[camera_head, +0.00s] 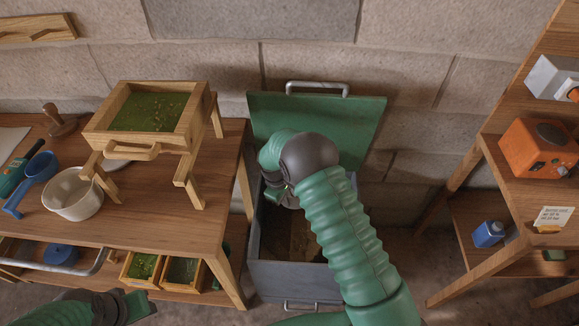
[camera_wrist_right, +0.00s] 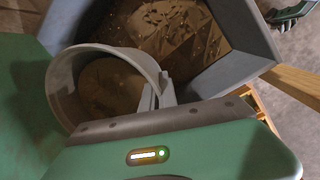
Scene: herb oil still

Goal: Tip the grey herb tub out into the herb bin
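The herb bin (camera_head: 295,278) is a blue-grey box with its green lid (camera_head: 345,118) swung up against the wall. Brown, flecked matter lies inside it in the right wrist view (camera_wrist_right: 165,28). My right gripper (camera_head: 279,190) is over the bin's opening. In the right wrist view its pale fingers (camera_wrist_right: 160,95) are shut on the rim of the grey herb tub (camera_wrist_right: 62,88). The tub's mouth shows a smooth brown inside; I cannot tell whether herbs are in it. In the head view my arm hides the tub. My left gripper (camera_head: 135,306) is low at the left, its fingers unclear.
A wooden table (camera_head: 150,222) at left holds a framed green herb tray (camera_head: 150,112), a white pot (camera_head: 73,193) and a blue scoop (camera_head: 35,175). Small herb boxes (camera_head: 145,268) sit below. A wooden shelf (camera_head: 500,262) with an orange box (camera_head: 540,150) stands right.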

